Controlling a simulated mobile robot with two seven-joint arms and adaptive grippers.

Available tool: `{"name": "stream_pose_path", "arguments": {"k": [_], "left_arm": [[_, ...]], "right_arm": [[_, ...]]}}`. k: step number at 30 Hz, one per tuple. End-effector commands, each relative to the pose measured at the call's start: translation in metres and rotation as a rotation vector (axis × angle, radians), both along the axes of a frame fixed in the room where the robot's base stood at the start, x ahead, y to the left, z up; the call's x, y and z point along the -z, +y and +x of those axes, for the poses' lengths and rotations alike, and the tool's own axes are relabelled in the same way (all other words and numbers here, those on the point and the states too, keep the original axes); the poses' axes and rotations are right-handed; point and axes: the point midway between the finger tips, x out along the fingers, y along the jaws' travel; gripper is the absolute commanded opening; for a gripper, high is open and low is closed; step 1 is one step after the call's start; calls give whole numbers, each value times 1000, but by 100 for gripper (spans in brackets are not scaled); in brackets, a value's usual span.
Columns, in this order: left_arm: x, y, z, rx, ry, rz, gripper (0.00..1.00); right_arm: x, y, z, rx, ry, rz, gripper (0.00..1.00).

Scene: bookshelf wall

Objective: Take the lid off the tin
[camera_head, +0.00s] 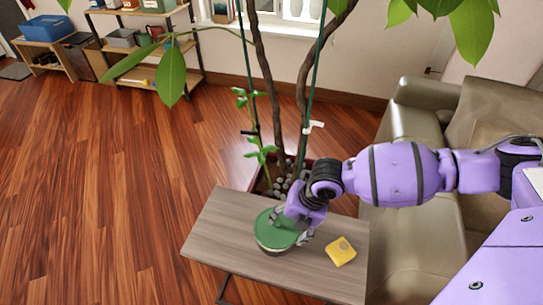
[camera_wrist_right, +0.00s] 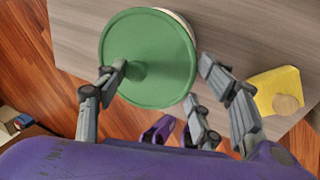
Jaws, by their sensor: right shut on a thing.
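The tin (camera_head: 270,249) stands on the narrow wooden table (camera_head: 222,229). Its round green lid (camera_head: 267,226) sits over the tin's top; I cannot tell whether there is a gap between them. In the right wrist view the lid (camera_wrist_right: 150,35) fills the upper middle, and a pale sliver of the tin (camera_wrist_right: 180,19) shows past its upper right edge. My right gripper (camera_head: 298,229) is shut on the lid, with fingers on both sides of it in the wrist view (camera_wrist_right: 160,73). My left gripper is not in view.
A potted plant (camera_head: 273,178) with tall stems stands behind the table. A beige sofa (camera_head: 412,120) is at the right. Open wooden floor (camera_head: 110,190) lies to the left.

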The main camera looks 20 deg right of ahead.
Motion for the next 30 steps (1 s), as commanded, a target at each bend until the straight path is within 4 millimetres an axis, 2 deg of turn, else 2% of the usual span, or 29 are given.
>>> {"name": "stream_pose_path", "arguments": {"k": [6,9,15,21,26,30], "left_arm": [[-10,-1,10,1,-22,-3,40],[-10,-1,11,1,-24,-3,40],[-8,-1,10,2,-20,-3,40],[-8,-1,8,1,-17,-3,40],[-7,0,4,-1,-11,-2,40],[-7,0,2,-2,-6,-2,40]], "right_arm": [[-53,-13,-46,-2,2,-5,44],[-61,-19,-74,-1,6,-4,44],[-78,-26,-110,0,5,-3,44],[-85,-30,-126,1,4,-2,44],[-86,-30,-129,7,3,-1,44],[-86,-32,-130,84,4,-2,44]]}}
